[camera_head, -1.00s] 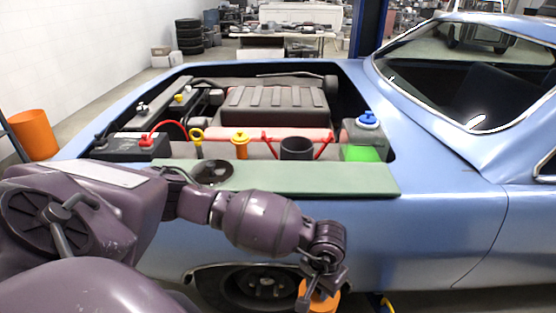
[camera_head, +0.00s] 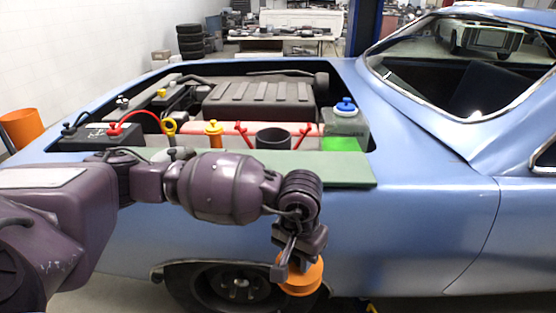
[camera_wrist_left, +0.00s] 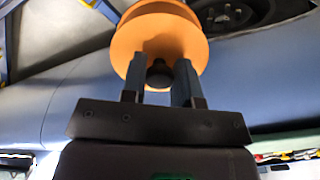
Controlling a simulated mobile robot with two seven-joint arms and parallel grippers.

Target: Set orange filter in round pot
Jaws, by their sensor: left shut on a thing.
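The orange filter (camera_head: 302,275) is a short round piece hanging low in front of the car's side, beside the wheel. My left gripper (camera_head: 288,262) is shut on it. In the left wrist view the filter (camera_wrist_left: 160,32) fills the top middle, with both fingers of my left gripper (camera_wrist_left: 158,80) against it. The round pot (camera_head: 273,138) is a dark open cylinder in the engine bay, behind the green fender cover. The filter is in front of the pot and well below it. My right gripper does not show.
A green cover (camera_head: 330,168) lies along the fender edge between my arm and the bay. A coolant tank with a blue cap (camera_head: 346,125) stands right of the pot. The car's wheel (camera_head: 238,285) is below.

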